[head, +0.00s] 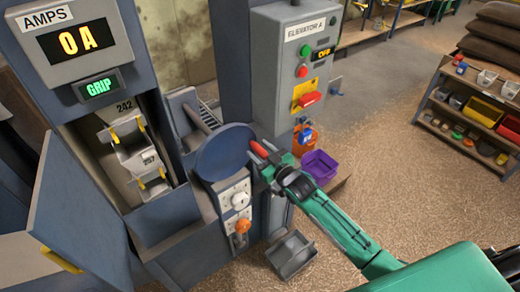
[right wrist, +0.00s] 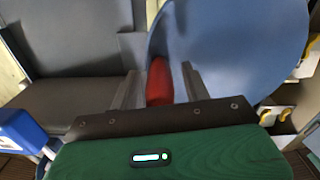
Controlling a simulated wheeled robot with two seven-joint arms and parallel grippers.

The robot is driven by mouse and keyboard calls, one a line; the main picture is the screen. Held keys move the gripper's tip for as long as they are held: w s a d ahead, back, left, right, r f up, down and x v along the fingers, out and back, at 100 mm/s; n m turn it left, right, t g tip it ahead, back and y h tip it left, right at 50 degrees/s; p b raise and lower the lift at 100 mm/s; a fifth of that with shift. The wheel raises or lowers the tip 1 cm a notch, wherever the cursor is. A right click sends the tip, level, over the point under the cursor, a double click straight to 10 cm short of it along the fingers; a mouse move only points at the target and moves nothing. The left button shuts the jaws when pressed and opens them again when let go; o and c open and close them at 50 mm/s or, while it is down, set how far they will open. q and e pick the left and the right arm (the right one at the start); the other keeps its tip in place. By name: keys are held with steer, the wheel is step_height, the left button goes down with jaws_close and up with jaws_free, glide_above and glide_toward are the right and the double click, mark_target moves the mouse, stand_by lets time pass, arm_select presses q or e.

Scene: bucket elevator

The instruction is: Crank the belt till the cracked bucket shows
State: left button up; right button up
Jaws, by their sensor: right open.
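The belt with its grey buckets (head: 136,158) shows through the open hatch of the elevator casing, under the number 242. The buckets have yellow marks at their sides; I can make out no crack at this size. The blue crank wheel (head: 222,152) stands right of the hatch, with a red handle (head: 258,147) at its right edge. My right gripper (head: 262,155) is at this handle. In the right wrist view the red handle (right wrist: 160,82) lies between its two open fingers, in front of the blue disc (right wrist: 235,50). My left gripper is not in view.
The ELEVATOR A box (head: 292,65) reads OFF. The hatch door (head: 75,200) stands open at left. A grey bin (head: 291,254) and purple crate (head: 319,167) are near my right arm.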

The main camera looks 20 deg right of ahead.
steer(key=shift+w, duration=0.15)
steer(key=shift+c, duration=0.2)
jaws_close()
